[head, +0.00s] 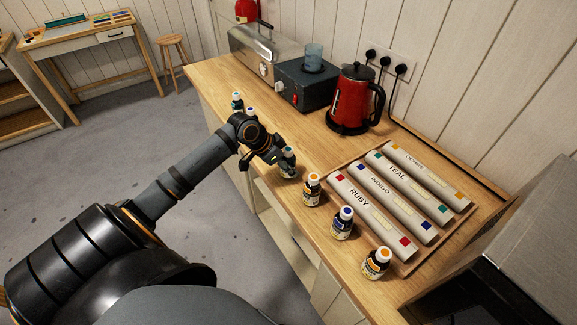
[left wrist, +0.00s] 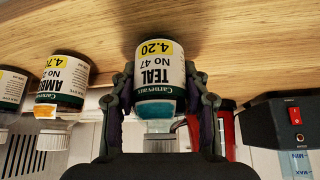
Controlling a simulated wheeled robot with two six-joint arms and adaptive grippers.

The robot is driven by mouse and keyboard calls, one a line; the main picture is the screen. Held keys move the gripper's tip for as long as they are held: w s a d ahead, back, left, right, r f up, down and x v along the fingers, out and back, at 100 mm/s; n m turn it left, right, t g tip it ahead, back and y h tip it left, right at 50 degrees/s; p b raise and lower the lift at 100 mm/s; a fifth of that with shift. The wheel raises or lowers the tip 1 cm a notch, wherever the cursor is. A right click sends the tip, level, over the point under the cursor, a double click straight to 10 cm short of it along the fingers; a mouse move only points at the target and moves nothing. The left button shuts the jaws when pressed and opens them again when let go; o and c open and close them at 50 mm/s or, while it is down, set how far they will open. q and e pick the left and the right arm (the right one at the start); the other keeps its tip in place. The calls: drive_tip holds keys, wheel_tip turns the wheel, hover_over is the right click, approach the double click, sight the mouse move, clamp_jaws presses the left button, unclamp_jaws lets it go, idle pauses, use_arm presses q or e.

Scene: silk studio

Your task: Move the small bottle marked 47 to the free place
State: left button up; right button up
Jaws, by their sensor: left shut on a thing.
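The small bottle marked 47 has a white label reading TEAL, NO 47, 4.20 and teal at its neck. It shows upside down in the left wrist view (left wrist: 158,75) and near the counter's front edge in the head view (head: 288,168). My left gripper (head: 277,158) is shut on it, with one finger on each side in the left wrist view (left wrist: 160,105). I cannot tell whether its base touches the wood. An orange-capped bottle (head: 312,190) stands just beside it. My right gripper is not in view.
Labelled rolls lie on a tray (head: 404,272). A red kettle (head: 354,98) and dark box (head: 308,86) stand behind.

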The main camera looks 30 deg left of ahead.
use_arm(q)
drive_tip(key=shift+f, duration=0.15)
drive_tip(key=o, duration=1.2)
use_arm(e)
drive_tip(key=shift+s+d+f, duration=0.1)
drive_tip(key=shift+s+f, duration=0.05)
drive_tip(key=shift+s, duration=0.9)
